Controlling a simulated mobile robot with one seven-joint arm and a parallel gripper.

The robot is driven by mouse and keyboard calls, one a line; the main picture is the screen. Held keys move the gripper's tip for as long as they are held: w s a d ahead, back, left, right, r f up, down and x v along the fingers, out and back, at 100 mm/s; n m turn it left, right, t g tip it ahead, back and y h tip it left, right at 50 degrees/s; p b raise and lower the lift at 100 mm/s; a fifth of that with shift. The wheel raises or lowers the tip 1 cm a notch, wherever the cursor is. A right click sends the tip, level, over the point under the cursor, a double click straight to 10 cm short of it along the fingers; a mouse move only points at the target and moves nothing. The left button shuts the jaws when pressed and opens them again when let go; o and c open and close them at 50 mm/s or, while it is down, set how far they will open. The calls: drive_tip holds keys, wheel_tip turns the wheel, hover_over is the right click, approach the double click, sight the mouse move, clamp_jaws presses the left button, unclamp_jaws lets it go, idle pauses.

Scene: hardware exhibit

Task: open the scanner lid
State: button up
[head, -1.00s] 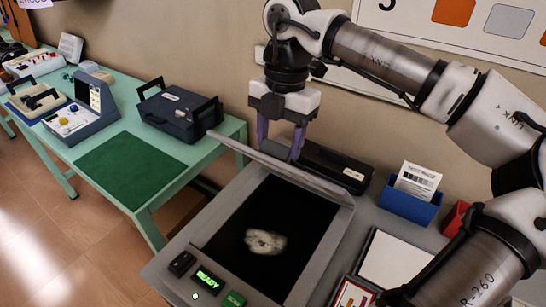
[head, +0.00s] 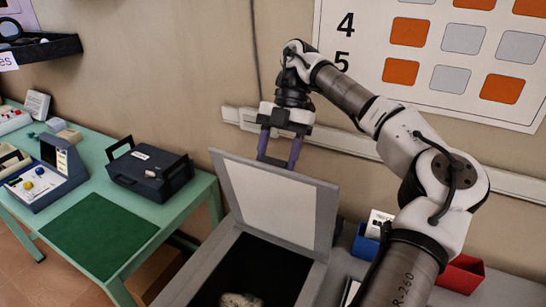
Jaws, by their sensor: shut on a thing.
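The scanner lid (head: 272,198) stands raised on the grey scanner, its pale inner face toward me. The scanner bed (head: 262,262) below it is dark and open to view. A pale, lumpy object (head: 240,299) lies on the bed, cut off by the bottom edge of the picture. My gripper (head: 277,158) is at the lid's top edge, its purple fingers pointing down and shut on the lid. The fingertips are partly hidden behind the lid, so the exact contact does not show.
A green table (head: 190,205) stands at the left with a dark case (head: 148,172) and a green mat (head: 98,232). Blue (head: 365,245) and red (head: 462,275) bins stand right of the scanner. The wall with a rail is close behind.

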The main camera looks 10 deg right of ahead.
drive_tip(key=shift+d+f, duration=0.15)
drive_tip(key=shift+f, duration=0.25)
